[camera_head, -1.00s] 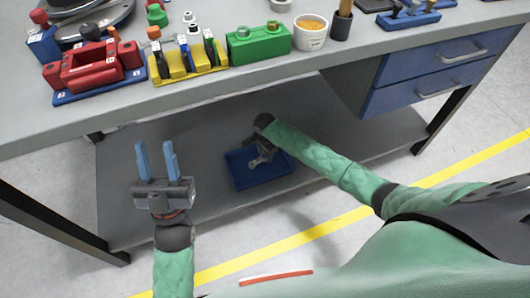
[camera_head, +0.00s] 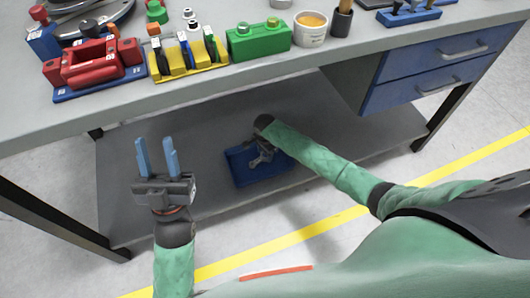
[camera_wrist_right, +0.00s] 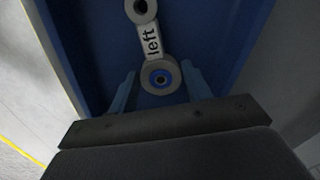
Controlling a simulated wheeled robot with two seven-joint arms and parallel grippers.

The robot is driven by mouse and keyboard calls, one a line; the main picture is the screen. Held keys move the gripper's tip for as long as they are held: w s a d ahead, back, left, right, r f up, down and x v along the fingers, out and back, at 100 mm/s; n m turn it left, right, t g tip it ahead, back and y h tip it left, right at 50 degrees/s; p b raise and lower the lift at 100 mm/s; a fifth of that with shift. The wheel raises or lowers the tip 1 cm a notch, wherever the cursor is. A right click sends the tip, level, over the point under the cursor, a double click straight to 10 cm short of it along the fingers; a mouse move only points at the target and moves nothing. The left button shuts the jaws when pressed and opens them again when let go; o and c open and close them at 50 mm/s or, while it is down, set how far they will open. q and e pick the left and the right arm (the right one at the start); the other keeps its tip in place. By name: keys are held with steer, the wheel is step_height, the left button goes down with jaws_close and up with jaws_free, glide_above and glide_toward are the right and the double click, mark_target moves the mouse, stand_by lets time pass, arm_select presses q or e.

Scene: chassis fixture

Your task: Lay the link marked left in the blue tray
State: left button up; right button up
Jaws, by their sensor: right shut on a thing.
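The link marked left (camera_wrist_right: 152,42) is a pale grey bar with a ring at each end and the word "left" along it. My right gripper (camera_wrist_right: 160,80) is shut on its near ring, with a blue finger on each side. The link is over the floor of the blue tray (camera_wrist_right: 215,30), within its walls; I cannot tell whether it touches the floor. In the head view the blue tray (camera_head: 240,178) lies on the lower shelf, and my right arm partly hides it. My left gripper (camera_head: 155,144) is open and empty, left of the tray.
The bench top (camera_head: 200,84) runs above the shelf. It holds a red fixture (camera_head: 90,66), a yellow rack (camera_head: 188,64), a green block (camera_head: 258,40) and a white cup (camera_head: 311,32). Blue drawers (camera_head: 425,85) hang at right. The lower shelf (camera_head: 345,115) is bare around the tray.

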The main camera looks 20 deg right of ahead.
steer(key=shift+f, duration=0.2)
steer(key=o, duration=1.1)
steer(key=shift+c, duration=0.2)
